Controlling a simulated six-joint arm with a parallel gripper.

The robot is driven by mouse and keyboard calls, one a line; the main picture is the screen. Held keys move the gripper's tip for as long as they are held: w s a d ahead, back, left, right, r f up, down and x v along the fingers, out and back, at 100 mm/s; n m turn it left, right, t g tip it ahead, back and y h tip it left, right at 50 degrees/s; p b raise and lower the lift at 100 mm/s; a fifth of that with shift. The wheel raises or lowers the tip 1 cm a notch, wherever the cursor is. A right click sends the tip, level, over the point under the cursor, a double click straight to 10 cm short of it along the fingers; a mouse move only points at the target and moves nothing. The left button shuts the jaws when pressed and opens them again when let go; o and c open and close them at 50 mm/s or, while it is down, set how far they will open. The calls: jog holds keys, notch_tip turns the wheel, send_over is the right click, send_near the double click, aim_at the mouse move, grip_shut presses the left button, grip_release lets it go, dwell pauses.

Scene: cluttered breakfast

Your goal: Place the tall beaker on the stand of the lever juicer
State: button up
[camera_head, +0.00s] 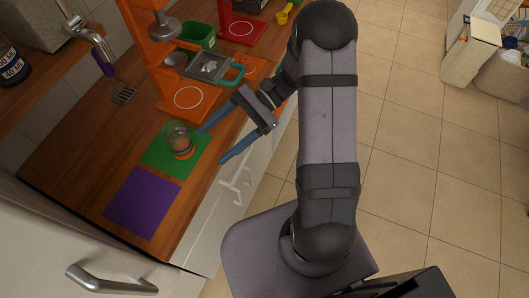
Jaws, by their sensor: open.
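A clear glass beaker (176,133) stands upright on a green mat (156,160) on the wooden counter. Its lower part looks brownish-orange; I cannot tell if that is contents or a band. An orange machine that looks like the lever juicer (137,20) stands behind it, with a grey press head. Its flat orange stand (171,106) bears a white ring and holds no vessel. My gripper (211,146) is open, its two blue fingers pointing left toward the beaker. The fingertips are to the right of the beaker, apart from it, with nothing between them.
A purple mat (142,203) lies in front of the green one. A grey tray with a teal handle (237,76) and a green container (199,36) stand behind my gripper. A red machine (240,33) with a white-ringed base is farther back.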

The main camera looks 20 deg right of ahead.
jog(key=s+d+f+n+t+h, duration=0.1)
jog(key=s+d+n+t+h, duration=0.2)
jog(key=s+d+n+h, duration=0.6)
jog(key=shift+s+d+f+n+h, duration=0.25)
jog(key=shift+d+n+h, duration=0.25)
jog(key=shift+n+h, duration=1.95)
jog(key=shift+o, duration=0.5)
